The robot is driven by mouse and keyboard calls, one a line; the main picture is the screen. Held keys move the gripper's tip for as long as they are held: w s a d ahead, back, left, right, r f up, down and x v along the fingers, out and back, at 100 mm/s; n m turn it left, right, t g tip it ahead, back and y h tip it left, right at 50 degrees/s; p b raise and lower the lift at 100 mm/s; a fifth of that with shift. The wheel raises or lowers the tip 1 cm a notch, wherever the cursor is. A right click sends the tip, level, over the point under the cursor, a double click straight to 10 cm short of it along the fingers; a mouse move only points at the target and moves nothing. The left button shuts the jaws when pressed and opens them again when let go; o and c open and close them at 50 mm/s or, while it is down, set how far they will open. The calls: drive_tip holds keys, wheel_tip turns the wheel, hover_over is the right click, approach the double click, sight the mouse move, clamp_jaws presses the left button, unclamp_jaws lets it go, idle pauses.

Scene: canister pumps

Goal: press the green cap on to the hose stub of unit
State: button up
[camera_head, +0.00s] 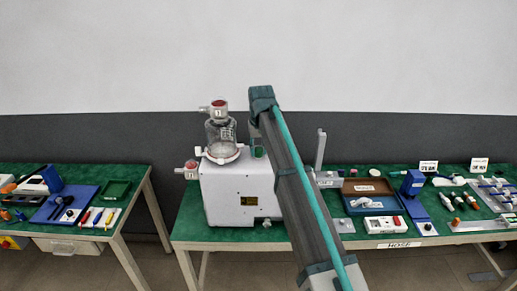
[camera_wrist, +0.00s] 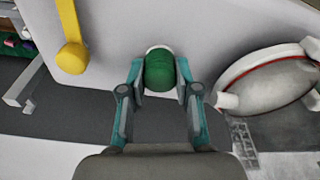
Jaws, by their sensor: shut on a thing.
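In the wrist view my gripper (camera_wrist: 160,84) is shut on the green cap (camera_wrist: 159,72), which sits between its two fingertips. A white rounded rim shows at the cap's far edge, against the pale surface of the pump; I cannot tell whether it is part of the cap or a stub, or whether they touch. In the head view the white pump unit (camera_head: 236,190) stands on the green bench with a clear canister (camera_head: 221,134) on top. Red-ended fittings (camera_head: 219,106) show at the canister top and at the unit's left side (camera_head: 191,169).
A yellow round-ended part (camera_wrist: 72,57) is left of the cap in the wrist view, and a round pale part with a red line (camera_wrist: 268,78) is close on the right. In the head view a brown tray (camera_head: 367,186) and tools crowd the bench to the right.

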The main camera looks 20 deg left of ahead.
drive_tip(key=o, duration=0.9)
drive_tip(key=shift+o, duration=0.2)
drive_tip(key=shift+r, duration=0.1)
wheel_tip(320, 180, up, 12)
drive_tip(key=s, duration=0.1)
drive_tip(key=shift+s+d+f, duration=0.2)
drive_tip(key=shift+s+d, duration=0.1)
drive_tip(key=shift+d, duration=0.15)
